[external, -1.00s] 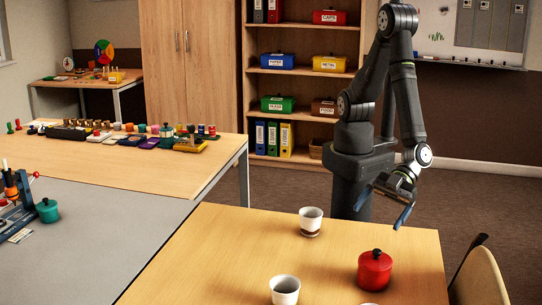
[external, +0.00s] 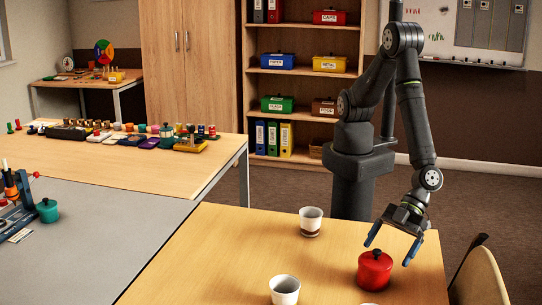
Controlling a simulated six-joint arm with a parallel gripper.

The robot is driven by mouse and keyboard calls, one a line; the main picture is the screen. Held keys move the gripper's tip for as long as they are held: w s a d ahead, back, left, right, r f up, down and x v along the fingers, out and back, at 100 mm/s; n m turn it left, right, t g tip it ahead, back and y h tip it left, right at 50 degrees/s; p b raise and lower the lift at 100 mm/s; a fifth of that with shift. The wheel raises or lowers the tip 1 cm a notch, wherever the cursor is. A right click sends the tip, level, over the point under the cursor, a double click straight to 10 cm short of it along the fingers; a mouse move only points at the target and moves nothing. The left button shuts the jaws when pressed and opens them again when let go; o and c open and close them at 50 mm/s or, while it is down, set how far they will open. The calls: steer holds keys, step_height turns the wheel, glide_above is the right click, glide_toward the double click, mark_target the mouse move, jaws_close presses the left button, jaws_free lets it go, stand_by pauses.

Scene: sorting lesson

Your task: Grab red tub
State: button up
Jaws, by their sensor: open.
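The red tub (external: 375,272) stands upright on the near wooden table (external: 225,245), towards its right side. It is round, with a lid and a small knob on top. My gripper (external: 389,252) points down just above and behind the tub, its two blue-grey fingers spread apart. One finger is up and to the left of the lid, the other is to the right of the tub. The gripper is open and empty. I cannot tell whether either finger touches the tub.
A white cup (external: 311,222) stands left of my gripper, and another cup (external: 285,290) is nearer the front. A pale item (external: 369,304) is cut off at the bottom edge. A chair (external: 480,275) is close on the right. The table's left part is clear.

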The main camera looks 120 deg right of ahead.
mark_target(364, 287)
steer(key=x, duration=0.7)
steer(key=shift+w+r, duration=0.1)
steer(key=shift+w, duration=0.2)
steer(key=shift+c, duration=0.4)
steer(key=c, duration=2)
steer(key=shift+r, duration=0.15)
